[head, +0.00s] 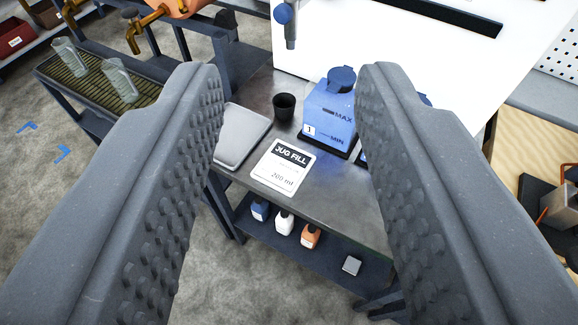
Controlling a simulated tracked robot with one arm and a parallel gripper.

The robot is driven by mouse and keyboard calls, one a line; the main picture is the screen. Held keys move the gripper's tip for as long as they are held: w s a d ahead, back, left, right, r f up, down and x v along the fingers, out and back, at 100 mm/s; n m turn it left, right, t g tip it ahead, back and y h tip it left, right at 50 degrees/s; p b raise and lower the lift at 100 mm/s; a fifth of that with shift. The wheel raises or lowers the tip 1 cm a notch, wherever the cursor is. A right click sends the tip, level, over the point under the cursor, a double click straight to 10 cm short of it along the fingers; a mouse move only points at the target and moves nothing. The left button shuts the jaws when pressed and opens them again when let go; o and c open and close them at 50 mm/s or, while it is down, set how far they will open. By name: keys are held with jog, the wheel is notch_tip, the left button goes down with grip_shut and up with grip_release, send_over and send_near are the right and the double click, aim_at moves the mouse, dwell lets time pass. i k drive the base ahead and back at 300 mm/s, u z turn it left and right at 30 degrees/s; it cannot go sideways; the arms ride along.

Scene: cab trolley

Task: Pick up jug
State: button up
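My gripper (289,78) is open, with its two dark grey studded fingers wide apart and nothing between them close up. Two clear vessels, one further left (67,57) and one further right (119,80), stand on a slatted drip tray (78,98) at the upper left, outside my left finger. They look like clear jugs or beakers; I cannot tell which one is the jug. A white card reading "JUG FILL 200 ml" (283,172) lies on the grey bench between my fingers. A blue container marked MAX and MIN (327,117) stands behind it, partly covered by my right finger.
A small black cup (284,107) and a grey flat tray (240,136) are on the bench (345,208). Several small bottles (284,222) stand on the lower shelf. A white panel (400,50) rises behind. A brass tap (142,34) is near the clear vessels.

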aim_at(63, 46)
jog(key=u, duration=0.05)
jog(key=k, duration=1)
jog(key=u, duration=2)
jog(key=i, duration=2.45)
jog(key=z, duration=0.95)
